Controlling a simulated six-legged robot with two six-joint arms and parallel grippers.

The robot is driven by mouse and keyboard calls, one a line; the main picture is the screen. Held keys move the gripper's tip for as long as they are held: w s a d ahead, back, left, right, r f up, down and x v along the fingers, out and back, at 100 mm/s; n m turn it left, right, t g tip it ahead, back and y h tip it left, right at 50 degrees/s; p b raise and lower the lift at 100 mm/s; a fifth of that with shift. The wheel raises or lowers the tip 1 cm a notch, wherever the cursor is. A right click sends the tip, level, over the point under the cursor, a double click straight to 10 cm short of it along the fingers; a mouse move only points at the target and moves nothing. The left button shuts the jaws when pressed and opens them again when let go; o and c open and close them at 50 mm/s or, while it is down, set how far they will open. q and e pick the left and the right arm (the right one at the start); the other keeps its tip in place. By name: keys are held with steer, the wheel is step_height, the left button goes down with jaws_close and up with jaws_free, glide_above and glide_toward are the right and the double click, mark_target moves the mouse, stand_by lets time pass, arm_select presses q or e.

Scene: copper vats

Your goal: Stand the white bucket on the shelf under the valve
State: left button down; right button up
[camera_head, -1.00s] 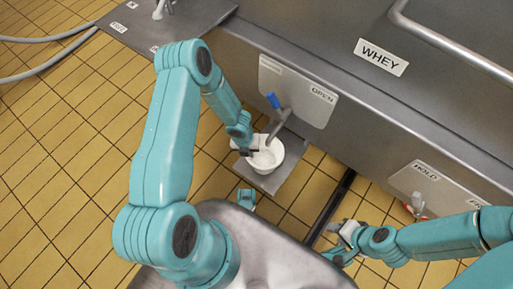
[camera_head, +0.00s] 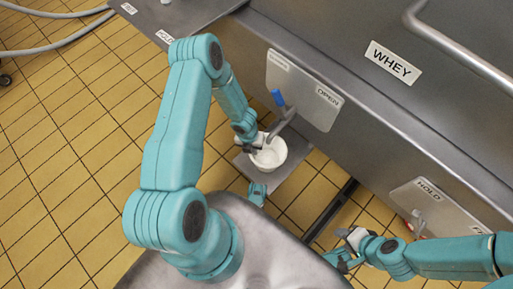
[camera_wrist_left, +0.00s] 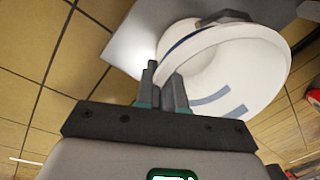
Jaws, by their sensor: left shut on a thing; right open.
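The white bucket (camera_head: 270,156) is over the grey shelf (camera_head: 291,186), below the valve (camera_head: 283,119) with its blue handle (camera_head: 278,97). From above I cannot tell whether its base touches the shelf. My left gripper (camera_head: 253,143) is shut on the bucket's rim at its upper left side. In the left wrist view the bucket (camera_wrist_left: 245,70) fills the upper right, with blue marks on its wall and the left gripper's fingers (camera_wrist_left: 165,88) at its rim; a pale part of the shelf (camera_wrist_left: 128,42) shows behind. My right gripper (camera_head: 347,245) is open and empty at the lower right.
A steel vat wall with a WHEY label (camera_head: 393,62) runs along the right. A plate marked OPEN (camera_head: 312,90) is behind the valve, and a HOLD plate (camera_head: 437,205) is further right.

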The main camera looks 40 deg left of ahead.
arm_select(q)
steer(key=shift+f, duration=0.1)
steer(key=c, duration=1.2)
jaws_free()
steer(key=shift+a, duration=0.1)
steer(key=shift+c, duration=0.2)
